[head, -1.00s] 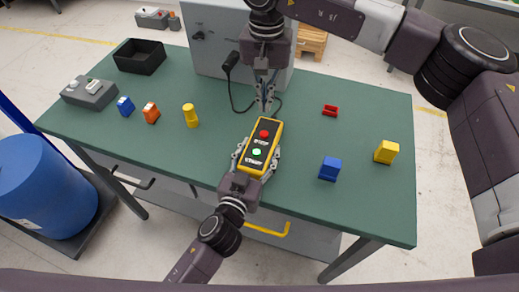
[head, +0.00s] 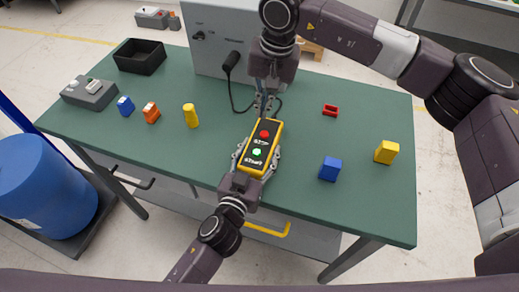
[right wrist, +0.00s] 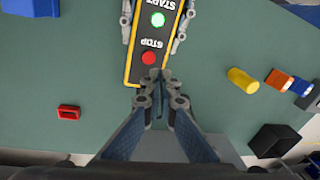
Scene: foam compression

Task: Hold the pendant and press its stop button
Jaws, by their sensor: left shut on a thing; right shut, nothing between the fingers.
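The yellow pendant (head: 273,160) has a black face with a red stop button (head: 265,134) at its far end and a lit green start button (head: 257,152) nearer me. My left gripper (head: 257,160) is shut around the pendant's sides at its near half. My right gripper (head: 264,108) is shut and empty, pointing down just beyond the pendant's far end. In the right wrist view its fingertips (right wrist: 155,76) appear beside the red button (right wrist: 149,58), overlapping the pendant's end. I cannot tell whether they touch the pendant. The pendant's cable is partly hidden behind the right gripper.
A grey control cabinet (head: 212,42) stands at the table's back. A black bin (head: 140,57), grey switch box (head: 90,93) and small blue, orange and yellow parts lie left. A red part (head: 330,110), blue block (head: 330,169) and yellow block (head: 386,152) lie right.

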